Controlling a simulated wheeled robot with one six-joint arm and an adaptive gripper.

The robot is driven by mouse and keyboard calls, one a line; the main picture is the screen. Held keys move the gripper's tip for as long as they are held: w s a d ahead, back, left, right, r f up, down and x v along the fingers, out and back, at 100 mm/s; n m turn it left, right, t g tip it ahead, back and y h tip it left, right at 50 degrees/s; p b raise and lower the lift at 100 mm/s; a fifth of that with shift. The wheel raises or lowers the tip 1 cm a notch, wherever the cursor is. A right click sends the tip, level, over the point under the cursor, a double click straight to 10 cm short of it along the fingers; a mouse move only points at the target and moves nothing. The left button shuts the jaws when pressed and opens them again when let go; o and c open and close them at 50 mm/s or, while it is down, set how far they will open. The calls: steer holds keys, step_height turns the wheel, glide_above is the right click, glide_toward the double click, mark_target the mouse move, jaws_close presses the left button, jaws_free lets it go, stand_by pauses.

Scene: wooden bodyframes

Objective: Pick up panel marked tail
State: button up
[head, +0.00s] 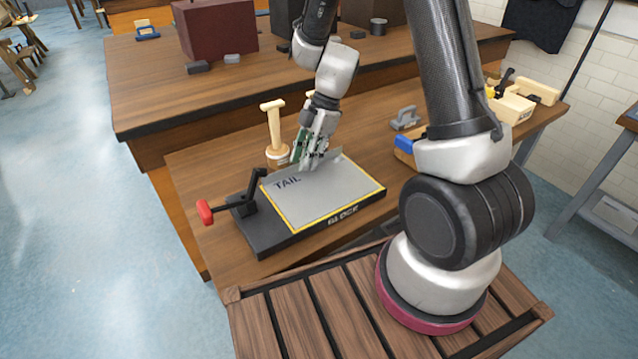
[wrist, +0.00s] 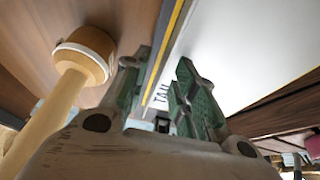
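The panel marked TAIL (head: 330,195) is a flat grey sheet with a yellow border. It lies on a black fixture (head: 275,240) on the wooden bench. My gripper (head: 308,160) points down at the panel's far edge, near the TAIL lettering. In the wrist view my gripper (wrist: 160,95) has its green-padded fingers apart. The yellow-edged side of the panel (wrist: 245,50) shows between and beyond them, and the right finger overlaps the panel's face. Whether the fingers touch the panel cannot be told.
A wooden mallet (head: 275,135) stands close left of my gripper; its head (wrist: 85,55) is beside the left finger. A grey block (head: 406,118) and wooden tools (head: 512,105) lie to the right.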

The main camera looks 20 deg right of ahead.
jaws_close()
stand_by(0.4)
